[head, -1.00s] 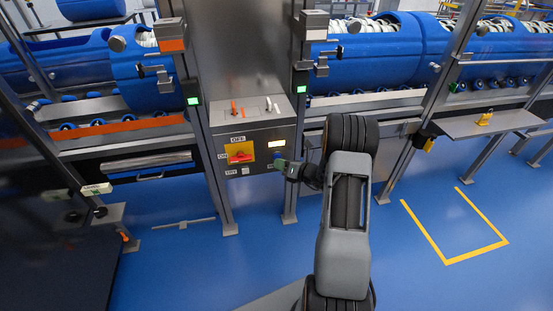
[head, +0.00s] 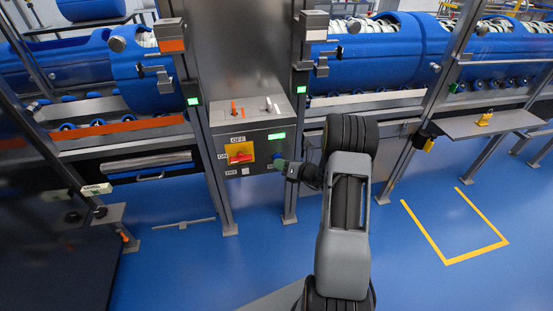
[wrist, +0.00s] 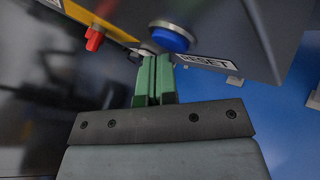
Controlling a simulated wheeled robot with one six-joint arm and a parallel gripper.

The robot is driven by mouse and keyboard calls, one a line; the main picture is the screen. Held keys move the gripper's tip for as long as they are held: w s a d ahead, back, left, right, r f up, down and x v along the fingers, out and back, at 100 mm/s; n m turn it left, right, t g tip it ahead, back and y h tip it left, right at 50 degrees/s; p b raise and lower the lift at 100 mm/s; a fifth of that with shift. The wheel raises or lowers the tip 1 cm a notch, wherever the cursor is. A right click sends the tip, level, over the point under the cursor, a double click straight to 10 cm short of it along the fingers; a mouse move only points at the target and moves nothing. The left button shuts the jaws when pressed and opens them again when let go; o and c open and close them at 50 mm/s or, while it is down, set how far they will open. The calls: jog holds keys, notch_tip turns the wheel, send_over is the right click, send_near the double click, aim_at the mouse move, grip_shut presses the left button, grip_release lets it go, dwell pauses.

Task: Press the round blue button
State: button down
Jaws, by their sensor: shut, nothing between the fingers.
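The round blue button (wrist: 171,36) sits on the grey control box's front, beside a label reading RESET (wrist: 203,61). My gripper (wrist: 154,58) is shut and empty, its green fingertips close below the button in the wrist view; I cannot tell whether they touch it. In the head view my gripper (head: 281,163) is at the lower right of the control box (head: 246,128), and the button is mostly hidden behind it. A lit green indicator (head: 277,136) is on the box above my gripper.
A red rotary switch on a yellow plate (head: 239,154) is left of my gripper on the same box. Orange and white levers stand on the box top. Steel posts flank it. Blue tubs (head: 375,68) lie on racks behind.

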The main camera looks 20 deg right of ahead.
jog(key=shift+s, duration=0.25)
jog(key=s+a+p, duration=0.1)
jog(key=s, duration=0.5)
jog(key=shift+a, duration=0.15)
dwell(1.0)
jog(key=s+a+f+n+g+y, duration=0.2)
jog(key=s+a+n+g, duration=0.25)
jog(key=n, duration=0.35)
jog(key=s+a+r+n+g+h+p, duration=0.2)
jog(key=s+a+r+n+g+p, duration=0.15)
jog(key=s+r+n+g, duration=0.7)
jog(key=s+a+r+n+t+h+p, duration=0.1)
jog(key=s+r+n+t+h+p, duration=0.1)
jog(key=r+n, duration=0.7)
jog(key=s+a+r+n+t+h+p, duration=0.1)
jog(key=r+n+t+h+p, duration=0.2)
jog(key=r+n+h+p, duration=0.2)
notch_tip(320, 180, up, 5)
jog(key=n+h, duration=0.2)
jog(key=n, duration=0.2)
jog(key=shift+s+a+r, duration=0.15)
jog(key=shift+s+a, duration=0.1)
jog(key=shift+s, duration=0.15)
